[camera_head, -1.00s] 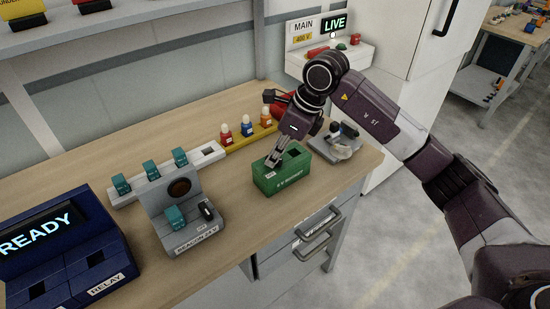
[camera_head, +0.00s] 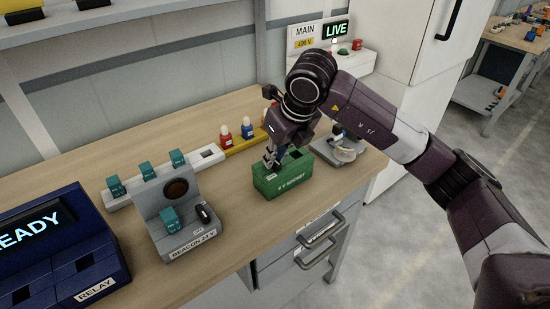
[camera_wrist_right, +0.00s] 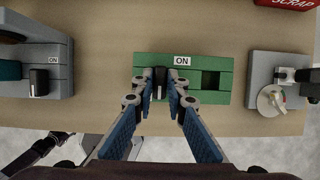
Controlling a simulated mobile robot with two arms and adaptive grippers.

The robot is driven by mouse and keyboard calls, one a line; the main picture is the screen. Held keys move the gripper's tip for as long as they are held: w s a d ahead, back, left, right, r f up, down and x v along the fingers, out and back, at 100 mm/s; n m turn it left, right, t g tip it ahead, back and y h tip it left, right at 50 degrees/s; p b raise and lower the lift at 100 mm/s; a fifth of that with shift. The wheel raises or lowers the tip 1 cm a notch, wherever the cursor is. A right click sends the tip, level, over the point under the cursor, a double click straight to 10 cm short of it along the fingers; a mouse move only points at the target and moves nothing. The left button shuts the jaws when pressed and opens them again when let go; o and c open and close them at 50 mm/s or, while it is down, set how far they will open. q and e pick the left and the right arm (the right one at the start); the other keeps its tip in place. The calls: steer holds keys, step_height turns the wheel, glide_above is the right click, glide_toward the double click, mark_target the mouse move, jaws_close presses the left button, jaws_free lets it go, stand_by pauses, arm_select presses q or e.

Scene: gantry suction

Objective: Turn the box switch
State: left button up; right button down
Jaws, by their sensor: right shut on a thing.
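The green box (camera_head: 282,183), marked as a socket, stands near the front edge of the workbench. It also shows in the right wrist view (camera_wrist_right: 206,97), with an ON label and a dark square hole to the right. Its small black switch (camera_wrist_right: 160,76) stands upright left of the label. My right gripper (camera_head: 270,162) reaches down onto the left part of the box. In the right wrist view its fingertips (camera_wrist_right: 160,90) are closed on the switch, one on each side.
A grey beacon box (camera_head: 188,237) with its own black switch stands left of the green box. A grey device with a round dial (camera_wrist_right: 272,100) is to the right. Behind are a yellow rack (camera_head: 236,148) with bulbs and a white rack (camera_head: 130,190) with teal blocks.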

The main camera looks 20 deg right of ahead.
stand_by(0.4)
steer(key=c, duration=1.9)
jaws_free()
steer(key=shift+c, duration=0.2)
steer(key=v, duration=1.2)
